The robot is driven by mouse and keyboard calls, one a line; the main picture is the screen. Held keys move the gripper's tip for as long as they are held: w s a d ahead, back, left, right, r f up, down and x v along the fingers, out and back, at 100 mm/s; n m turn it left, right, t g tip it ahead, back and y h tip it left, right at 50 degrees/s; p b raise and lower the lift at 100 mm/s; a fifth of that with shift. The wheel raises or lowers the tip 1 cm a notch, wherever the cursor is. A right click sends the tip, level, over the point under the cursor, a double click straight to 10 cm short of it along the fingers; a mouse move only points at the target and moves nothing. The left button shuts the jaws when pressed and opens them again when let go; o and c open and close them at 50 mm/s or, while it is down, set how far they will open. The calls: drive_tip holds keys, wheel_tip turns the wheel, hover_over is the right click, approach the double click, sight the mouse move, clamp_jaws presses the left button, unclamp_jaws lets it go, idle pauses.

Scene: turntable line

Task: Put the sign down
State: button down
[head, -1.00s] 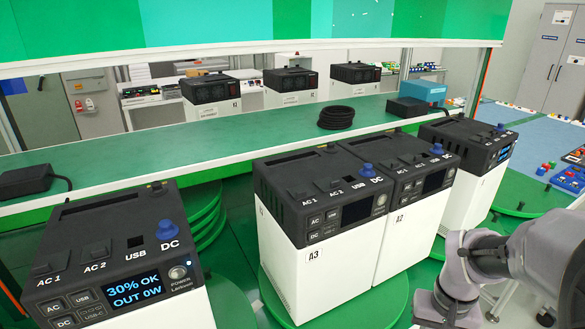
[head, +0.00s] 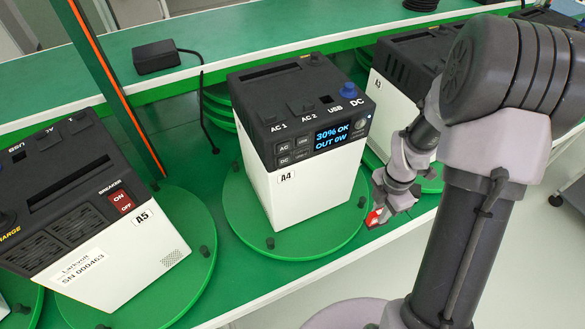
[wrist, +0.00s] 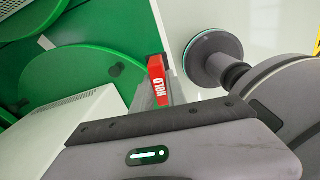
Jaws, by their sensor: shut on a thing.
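The sign is a small red piece with white lettering reading HOLD in the wrist view (wrist: 157,82). In the head view its red face (head: 373,217) shows at the tip of my gripper (head: 383,208). My gripper is shut on the sign and holds it near the front right rim of the green turntable (head: 240,215) that bears unit A4 (head: 310,190). Whether the sign touches the turntable or the shelf edge cannot be told. Part of the sign is hidden by the fingers.
Unit A5 (head: 150,255) stands on another turntable at the left, with an orange-edged post (head: 115,90) between it and A4. A further unit (head: 395,105) stands behind my arm. A black adapter (head: 155,57) with a cable lies on the back shelf.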

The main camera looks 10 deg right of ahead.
drive_tip(key=shift+d+f+n, duration=0.1)
drive_tip(key=shift+n, duration=0.3)
drive_tip(key=a+b, duration=0.1)
drive_tip(key=a, duration=0.4)
drive_tip(key=s+a+f+b, duration=0.1)
drive_tip(key=a, duration=0.4)
drive_tip(key=a+b, duration=0.2)
drive_tip(key=a, duration=0.3)
drive_tip(key=shift+s+a+f, duration=0.15)
drive_tip(key=shift+s+f, duration=0.05)
drive_tip(key=shift+s, duration=0.15)
drive_tip(key=f+b, duration=0.1)
drive_tip(key=f, duration=0.1)
drive_tip(key=f+b, duration=0.1)
drive_tip(key=f, duration=0.1)
drive_tip(key=shift+a+b, duration=0.3)
drive_tip(key=shift+r, duration=0.25)
drive_tip(key=c, duration=1.8)
unclamp_jaws()
drive_tip(key=shift+f, duration=0.2)
drive_tip(key=o, duration=0.5)
drive_tip(key=shift+c, duration=0.2)
drive_tip(key=shift+r, duration=0.15)
